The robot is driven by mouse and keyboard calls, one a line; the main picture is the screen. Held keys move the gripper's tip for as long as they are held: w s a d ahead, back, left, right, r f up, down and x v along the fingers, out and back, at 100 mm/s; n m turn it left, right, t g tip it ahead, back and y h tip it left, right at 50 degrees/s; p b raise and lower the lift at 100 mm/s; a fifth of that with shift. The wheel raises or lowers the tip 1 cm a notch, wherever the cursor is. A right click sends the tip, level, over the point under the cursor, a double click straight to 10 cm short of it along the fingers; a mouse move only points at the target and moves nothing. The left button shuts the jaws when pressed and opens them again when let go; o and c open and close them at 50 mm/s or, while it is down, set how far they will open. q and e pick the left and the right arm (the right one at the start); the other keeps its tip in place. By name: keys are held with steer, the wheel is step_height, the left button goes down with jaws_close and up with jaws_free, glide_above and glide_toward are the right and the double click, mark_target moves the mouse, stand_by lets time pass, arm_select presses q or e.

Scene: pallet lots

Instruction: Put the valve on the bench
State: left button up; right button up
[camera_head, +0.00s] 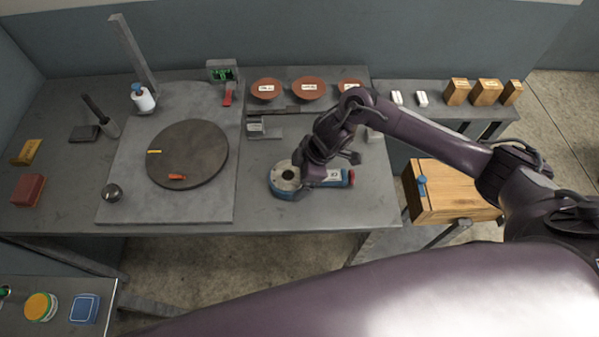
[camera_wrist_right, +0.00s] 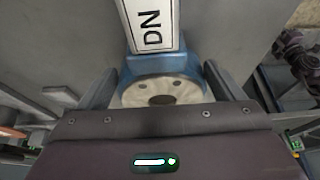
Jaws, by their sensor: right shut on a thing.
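The valve (camera_head: 284,188) is blue with a pale round flange, a white label and a red end. It lies flat at the front right of the grey bench (camera_head: 376,208), on it or just above it; I cannot tell which. My right gripper (camera_head: 308,182) is shut on the valve from above and hides part of its middle. In the right wrist view the valve (camera_wrist_right: 193,66) sits between the two fingers, its flange near the palm and the "DN" label pointing away. My left gripper is not in view.
A dark round turntable (camera_head: 188,150) stands on a grey plate left of the valve. Reddish-brown discs (camera_head: 308,88) with labels and a grey bracket (camera_head: 264,127) are behind it. A wooden box (camera_head: 455,190) stands to the right. The bench front beside the valve is clear.

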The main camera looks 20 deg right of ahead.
steer(key=o, duration=1.8)
steer(key=shift+f, duration=0.1)
steer(key=shift+c, duration=0.2)
steer(key=shift+s, duration=0.1)
steer(key=b+v, duration=0.1)
steer(key=v, duration=1.1)
